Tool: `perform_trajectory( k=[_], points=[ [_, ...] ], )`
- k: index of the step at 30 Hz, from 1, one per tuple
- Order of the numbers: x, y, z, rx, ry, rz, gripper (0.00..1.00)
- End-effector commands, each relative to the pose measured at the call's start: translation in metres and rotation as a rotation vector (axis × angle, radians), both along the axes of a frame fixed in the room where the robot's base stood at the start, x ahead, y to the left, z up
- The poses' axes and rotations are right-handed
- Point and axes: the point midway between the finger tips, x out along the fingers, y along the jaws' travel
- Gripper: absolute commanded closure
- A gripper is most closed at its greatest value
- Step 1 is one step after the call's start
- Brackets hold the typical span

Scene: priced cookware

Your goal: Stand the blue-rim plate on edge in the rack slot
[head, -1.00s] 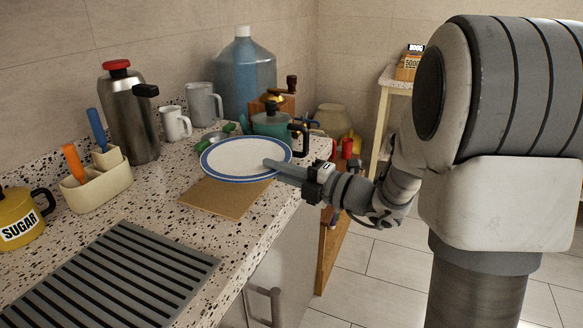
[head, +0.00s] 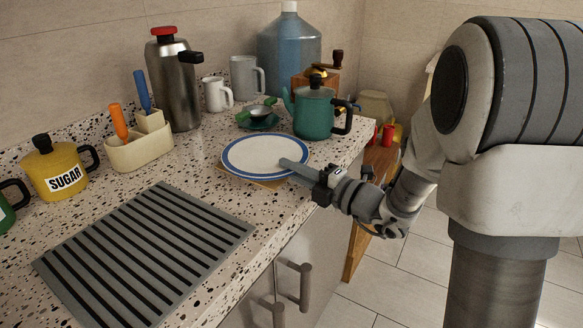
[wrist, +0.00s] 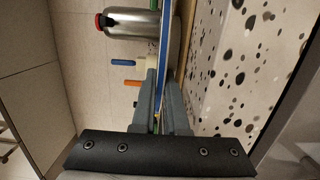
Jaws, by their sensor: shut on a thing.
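The blue-rim plate (head: 262,153) is white with a blue band and lies about level over a brown board (head: 262,184) at the counter's right edge. I cannot tell whether it touches the board. My gripper (head: 289,165) is shut on the plate's right rim. In the wrist view, the plate (wrist: 163,45) shows edge-on as a thin blue and white strip between the fingers of my gripper (wrist: 161,100). The grey slatted rack (head: 150,249) lies flat on the counter at front left, with dark parallel slots. It is apart from the plate and empty.
A steel flask (head: 174,85), a cream utensil holder (head: 139,151) and a yellow sugar pot (head: 61,171) line the back. Speckled counter (head: 215,205) between plate and rack is clear.

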Motion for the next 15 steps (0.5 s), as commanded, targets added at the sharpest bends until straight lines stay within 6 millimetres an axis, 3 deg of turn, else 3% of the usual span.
perform_trajectory(
  k=[1, 6, 15],
  points=[
    [-0.0001, -0.0001, -0.0013, 0.001, 0.001, 0.0, 0.85],
    [-0.0001, -0.0001, -0.0009, -0.001, 0.001, 0.0, 0.59],
    [-0.0004, 0.0, -0.0035, -0.002, 0.003, 0.0, 0.59]
  ],
)
